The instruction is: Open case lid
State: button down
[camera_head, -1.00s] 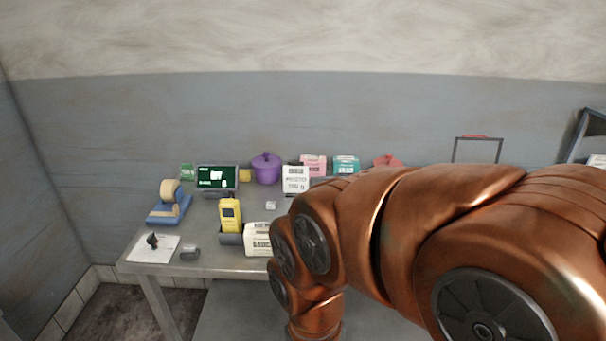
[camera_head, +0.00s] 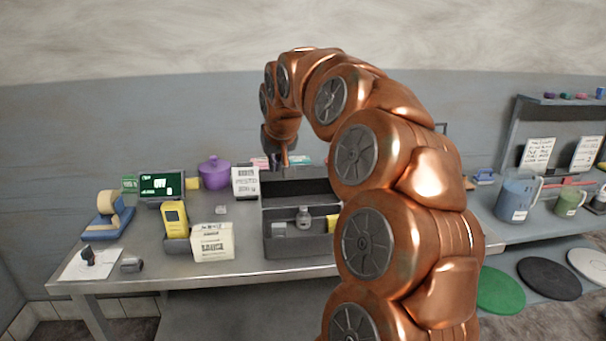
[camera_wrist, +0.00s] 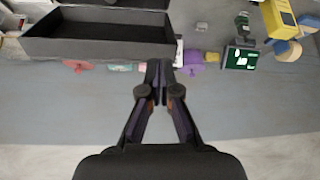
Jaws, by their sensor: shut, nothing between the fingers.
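My gripper (camera_wrist: 160,72) is shut and empty. In the head view it points down at the case's far left edge (camera_head: 278,160), apart from it as far as I can see. My arm hides the case's right side.
Left of the case are a white labelled box (camera_head: 213,242), a yellow handheld device (camera_head: 174,220), a purple pot (camera_head: 214,174) and a tape dispenser (camera_head: 102,217). A standing label card (camera_head: 245,183) is near its back left. Mugs (camera_head: 516,201) stand on the right counter.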

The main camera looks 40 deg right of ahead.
jog(key=d+m+h+b, duration=0.1)
jog(key=d+m+h, duration=0.1)
jog(key=d, duration=0.9)
jog(key=p, duration=0.3)
send_over(302, 182)
jog(key=shift+t, duration=0.3)
jog(key=f, duration=0.6)
jog(key=shift+s+d+f, duration=0.1)
jog(key=shift+d+f, duration=0.1)
jog(key=shift+f, duration=0.05)
jog(key=shift+w+d+r+g+y+p, duration=0.15)
jog(key=shift+w+d+g+y+p, duration=0.4)
jog(key=shift+p, duration=0.65)
jog(key=shift+w+d+g+p, duration=0.25)
jog(key=shift+w+p, duration=0.3)
jog(key=shift+p, duration=0.05)
jog(key=shift+f, duration=0.25)
jog(key=shift+w+y, duration=0.1)
jog(key=shift+y, duration=0.15)
